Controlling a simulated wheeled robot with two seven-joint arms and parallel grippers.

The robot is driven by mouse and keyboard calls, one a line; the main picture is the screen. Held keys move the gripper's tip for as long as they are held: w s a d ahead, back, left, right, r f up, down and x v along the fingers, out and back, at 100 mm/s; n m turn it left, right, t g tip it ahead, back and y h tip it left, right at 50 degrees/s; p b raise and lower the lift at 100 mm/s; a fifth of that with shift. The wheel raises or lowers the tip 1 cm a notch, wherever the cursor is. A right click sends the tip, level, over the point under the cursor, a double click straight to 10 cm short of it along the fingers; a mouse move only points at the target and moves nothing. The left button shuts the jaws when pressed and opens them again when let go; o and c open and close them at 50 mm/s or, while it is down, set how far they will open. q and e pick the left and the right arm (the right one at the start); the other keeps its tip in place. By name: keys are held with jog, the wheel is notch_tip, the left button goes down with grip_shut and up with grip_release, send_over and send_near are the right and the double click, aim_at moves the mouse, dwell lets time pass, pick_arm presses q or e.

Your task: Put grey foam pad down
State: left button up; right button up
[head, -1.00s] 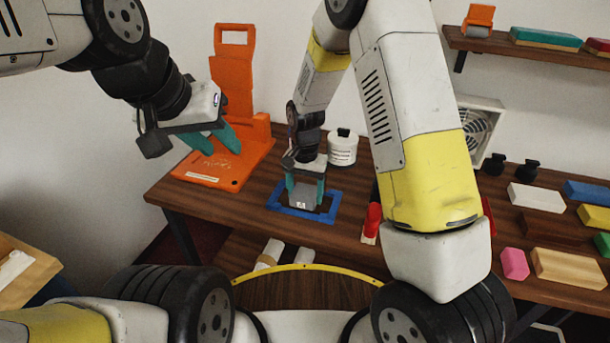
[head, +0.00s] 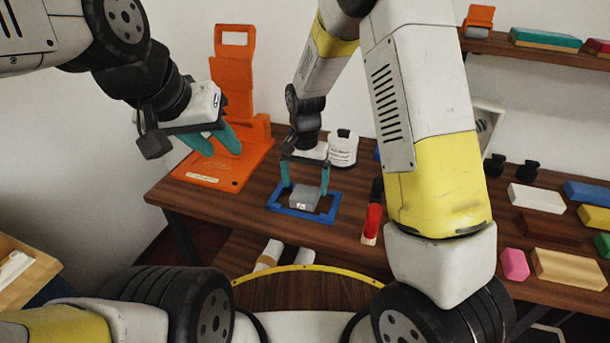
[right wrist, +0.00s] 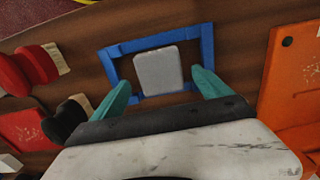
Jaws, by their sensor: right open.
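The grey foam pad (head: 304,198) lies inside the blue square frame (head: 290,211) on the wooden counter; the pad also shows in the right wrist view (right wrist: 159,71), within the blue frame (right wrist: 207,48). My right gripper (head: 305,190) is open above the pad, with a teal finger on either side of it and gaps between. In the right wrist view its fingers (right wrist: 162,88) are spread apart and the pad lies beyond them, untouched. My left gripper (head: 222,143) is in the air in front of the orange stand, its teal fingers apart and empty.
The orange stand (head: 232,85) with its base is at the counter's left end. A white jar (head: 343,148) stands behind the frame. A red-handled object (head: 372,222) is right of it. Several coloured blocks, such as the pink one (head: 514,264), fill the right side.

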aim_at(305, 193)
jog(key=s+d+r+n+t+y, duration=0.1)
jog(key=s+d+r, duration=0.3)
jog(key=r, duration=0.6)
jog(key=s+d+r+n+t+y, duration=0.1)
jog(key=s+d+r, duration=0.25)
jog(key=r, duration=0.65)
jog(key=s+d+r+n+t, duration=0.1)
jog(key=s+d+r+t, duration=0.1)
jog(key=s, duration=0.4)
jog(key=s+d+r+n+t, duration=0.1)
jog(key=s+d+r+t, duration=0.1)
jog(key=s, duration=0.4)
jog(key=shift+s+d+r, duration=0.4)
jog(key=shift+d+r, duration=0.25)
jog(key=shift+d, duration=0.6)
